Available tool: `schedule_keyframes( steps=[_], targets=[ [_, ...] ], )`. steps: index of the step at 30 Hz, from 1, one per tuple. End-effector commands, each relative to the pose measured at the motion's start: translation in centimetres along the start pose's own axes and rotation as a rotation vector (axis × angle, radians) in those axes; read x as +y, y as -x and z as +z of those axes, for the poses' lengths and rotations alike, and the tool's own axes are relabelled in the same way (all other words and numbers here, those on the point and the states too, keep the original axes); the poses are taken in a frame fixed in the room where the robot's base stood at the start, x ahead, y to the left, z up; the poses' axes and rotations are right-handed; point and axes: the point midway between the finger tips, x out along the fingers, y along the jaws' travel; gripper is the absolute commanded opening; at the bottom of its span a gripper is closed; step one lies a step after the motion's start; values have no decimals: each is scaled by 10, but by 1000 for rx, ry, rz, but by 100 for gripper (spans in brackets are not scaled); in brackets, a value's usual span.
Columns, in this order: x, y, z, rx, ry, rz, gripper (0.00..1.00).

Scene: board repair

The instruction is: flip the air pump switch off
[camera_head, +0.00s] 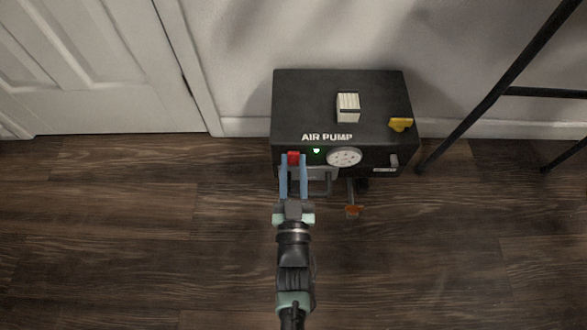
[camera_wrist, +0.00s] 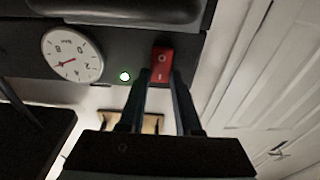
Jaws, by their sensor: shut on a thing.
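The black air pump (camera_head: 300,100) stands on the wooden floor against the wall. Its red switch (camera_head: 293,157) is on the left of the front face, and it also shows in the wrist view (camera_wrist: 162,64) with its O and I marks. A green light (camera_head: 317,151) is lit beside the switch, bright in the wrist view too (camera_wrist: 124,76). My gripper (camera_head: 293,160) reaches the front of the pump, its two blue fingers on either side of the red switch. In the wrist view my fingertips (camera_wrist: 161,75) close around the switch's lower part.
A round gauge (camera_head: 344,157) sits right of the light. A handle, a valve with an orange knob (camera_head: 352,211) and a yellow part (camera_head: 400,124) are on the pump. A black metal stand (camera_head: 490,95) is at right, a white door (camera_head: 85,60) at left. The front floor is clear.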

Motion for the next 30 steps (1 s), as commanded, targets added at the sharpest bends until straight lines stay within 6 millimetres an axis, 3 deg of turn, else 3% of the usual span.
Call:
schedule_keyframes(
  steps=[1, 5, 23, 24, 28, 30],
  targets=[
    [0, 1, 10, 25, 0, 0, 0],
    [0, 2, 11, 91, 0, 0, 0],
    [0, 2, 6, 175, 0, 0, 0],
    [0, 2, 6, 175, 0, 0, 38],
    [0, 2, 6, 175, 0, 0, 61],
    [0, 2, 6, 175, 0, 0, 62]
  ],
)
